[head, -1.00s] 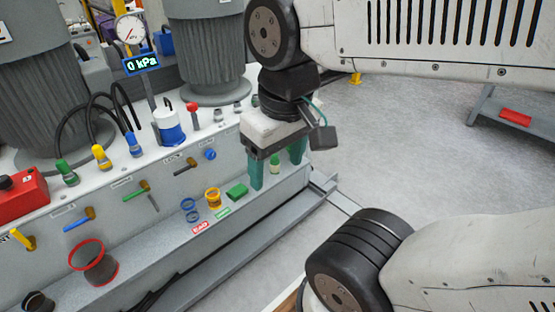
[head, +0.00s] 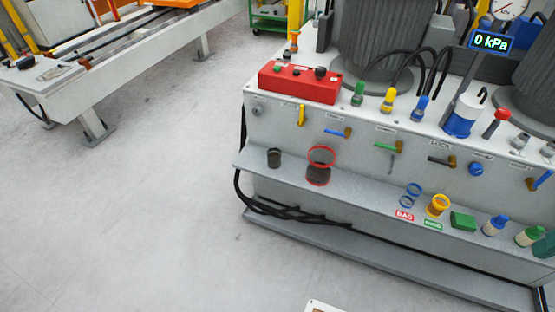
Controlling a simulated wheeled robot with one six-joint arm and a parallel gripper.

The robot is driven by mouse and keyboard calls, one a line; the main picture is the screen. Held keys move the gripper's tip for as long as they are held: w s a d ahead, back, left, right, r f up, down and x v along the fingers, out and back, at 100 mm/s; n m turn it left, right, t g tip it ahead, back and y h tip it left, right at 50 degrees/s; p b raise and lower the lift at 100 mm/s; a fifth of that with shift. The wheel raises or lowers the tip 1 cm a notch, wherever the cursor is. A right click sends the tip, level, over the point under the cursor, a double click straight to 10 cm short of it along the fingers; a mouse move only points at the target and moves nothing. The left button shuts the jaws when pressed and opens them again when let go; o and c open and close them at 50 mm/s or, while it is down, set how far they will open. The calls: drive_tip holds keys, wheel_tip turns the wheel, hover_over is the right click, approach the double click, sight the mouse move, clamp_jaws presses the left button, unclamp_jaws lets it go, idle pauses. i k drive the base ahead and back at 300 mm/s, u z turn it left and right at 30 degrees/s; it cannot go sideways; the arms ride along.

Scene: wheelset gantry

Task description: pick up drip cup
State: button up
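Two cup-like things stand on the grey ledge along the front of the machine in the head view. One is a small dark cup (head: 274,157), upright near the ledge's left end. The other is a dark, see-through-looking cup with a red rim (head: 319,168), just to its right and apart from it. I cannot tell from the picture which of them is the drip cup. My gripper is not in view.
The ledge (head: 255,162) also bears blue rings (head: 411,195), a yellow cup-like piece (head: 437,205), a green block (head: 463,221) and bottles (head: 495,225). Valve handles stick out above it. Black hoses (head: 285,211) hang below. Floor at left (head: 150,200) is clear.

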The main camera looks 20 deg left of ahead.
sight(274, 155)
drive_tip(key=k, duration=0.5)
drive_tip(key=u, duration=2.25)
drive_tip(key=i, duration=1.15)
drive_tip(key=z, duration=2.2)
drive_tip(key=i, duration=0.5)
